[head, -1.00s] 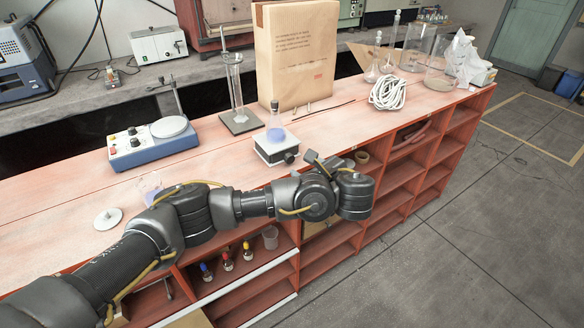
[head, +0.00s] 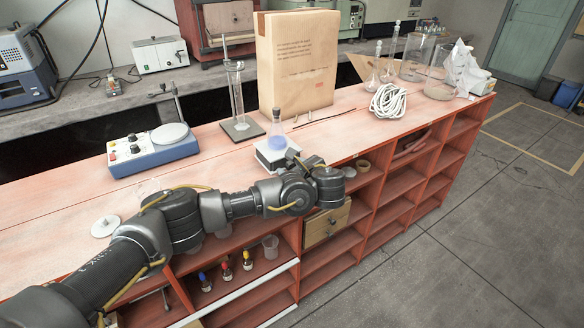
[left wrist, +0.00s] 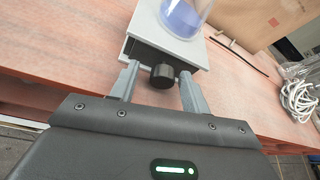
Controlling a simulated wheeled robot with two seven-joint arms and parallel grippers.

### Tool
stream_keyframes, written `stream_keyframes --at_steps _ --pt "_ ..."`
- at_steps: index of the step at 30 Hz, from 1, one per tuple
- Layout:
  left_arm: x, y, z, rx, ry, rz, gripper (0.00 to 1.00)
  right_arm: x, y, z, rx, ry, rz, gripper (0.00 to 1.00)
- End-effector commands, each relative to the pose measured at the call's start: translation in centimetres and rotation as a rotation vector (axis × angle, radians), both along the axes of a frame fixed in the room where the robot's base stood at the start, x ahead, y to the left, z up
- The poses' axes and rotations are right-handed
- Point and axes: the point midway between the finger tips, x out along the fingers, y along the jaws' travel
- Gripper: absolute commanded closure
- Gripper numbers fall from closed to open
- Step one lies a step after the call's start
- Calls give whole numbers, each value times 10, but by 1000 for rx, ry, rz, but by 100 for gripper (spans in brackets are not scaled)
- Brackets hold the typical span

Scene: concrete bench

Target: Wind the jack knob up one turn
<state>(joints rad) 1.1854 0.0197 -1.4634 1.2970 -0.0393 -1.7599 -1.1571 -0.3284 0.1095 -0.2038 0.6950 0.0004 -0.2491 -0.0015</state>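The lab jack (head: 270,155) is a small pale platform near the front edge of the red bench. A flask (head: 276,138) with blue liquid stands on it. In the left wrist view, the jack (left wrist: 146,38) has a dark round knob (left wrist: 162,76) on its near side. My left gripper (left wrist: 158,80) is open, with one finger on each side of the knob and a visible gap to each. In the head view, my left gripper (head: 305,163) is partly hidden by its own wrist, and the knob is hidden. My right gripper is not in view.
A tall paper bag (head: 297,65) stands behind the jack, and a cylinder on a stand (head: 240,115) is to its left. A blue stirrer (head: 150,150) is farther left. Coiled white rope (head: 388,101) lies to the right.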

Motion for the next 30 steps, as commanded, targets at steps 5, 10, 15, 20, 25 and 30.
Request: stream_keyframes --at_steps 5,10,15,20,25,30 --pt "0 0 -3 0 0 0 78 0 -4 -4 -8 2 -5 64" --pt "0 0 -4 1 1 1 96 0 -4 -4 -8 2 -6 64" --pt "-1 2 -4 11 8 4 96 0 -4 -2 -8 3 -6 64" --pt "-1 2 -2 52 39 5 96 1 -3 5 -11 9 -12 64" --pt "-1 -1 -1 137 101 2 96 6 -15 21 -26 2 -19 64" --pt "-1 -2 -1 241 178 1 96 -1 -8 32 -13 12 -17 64"
